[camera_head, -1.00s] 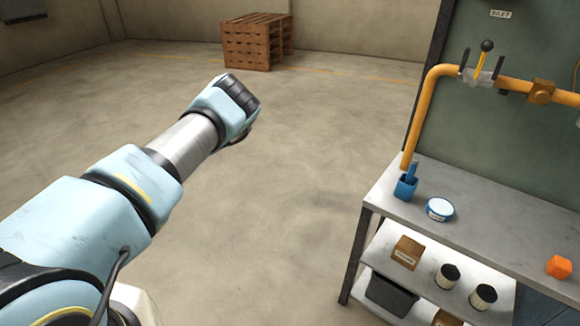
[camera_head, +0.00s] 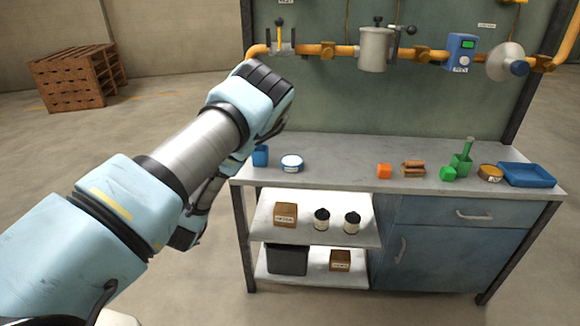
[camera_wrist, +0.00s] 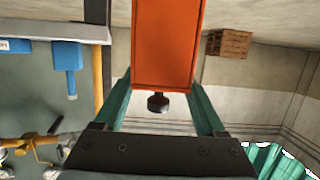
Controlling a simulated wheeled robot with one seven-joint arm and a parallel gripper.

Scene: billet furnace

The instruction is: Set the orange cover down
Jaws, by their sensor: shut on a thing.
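In the wrist view my gripper (camera_wrist: 163,92) is shut on the orange cover (camera_wrist: 168,42), a flat-faced orange box shape between the two green fingers. Its far end runs out of the frame at the top. A dark round knob (camera_wrist: 158,103) shows just below the cover's near edge. In the head view my arm reaches up and bends back down left of the workbench (camera_head: 330,150). The gripper and cover are hidden behind the arm there.
Bare top lies between tub and cube. A yellow pipe (camera_head: 345,50) runs behind. Pallets (camera_head: 75,75) stand far left.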

